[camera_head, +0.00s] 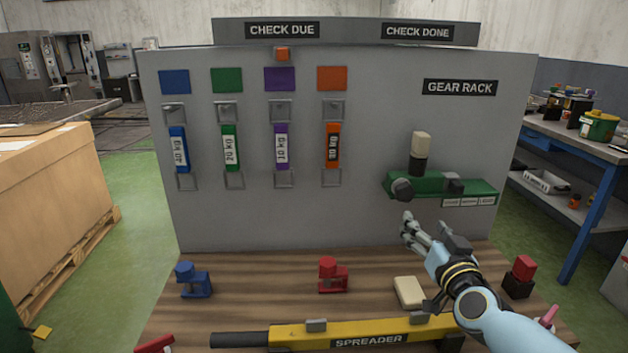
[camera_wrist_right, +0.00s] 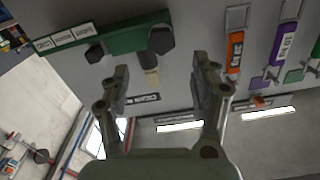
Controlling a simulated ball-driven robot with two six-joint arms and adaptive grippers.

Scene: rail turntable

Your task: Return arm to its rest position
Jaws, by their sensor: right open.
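My right arm, pale blue, reaches in from the lower right in the head view. Its gripper (camera_head: 408,228) is open and empty, in front of the grey board (camera_head: 340,215) and below the green gear rack fixture (camera_head: 440,188). In the right wrist view the two fingers of the gripper (camera_wrist_right: 165,88) are spread with nothing between them. The green fixture (camera_wrist_right: 120,40) appears beyond them at the upper left. My left gripper is in neither view.
A yellow spreader bar (camera_head: 400,330) lies along the front of the wooden bench. A blue clamp (camera_head: 193,280), a red clamp (camera_head: 331,276), a beige block (camera_head: 409,291) and a red-topped dark block (camera_head: 520,278) stand behind it. Coloured weight tags, including an orange one (camera_head: 332,146), hang on the board.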

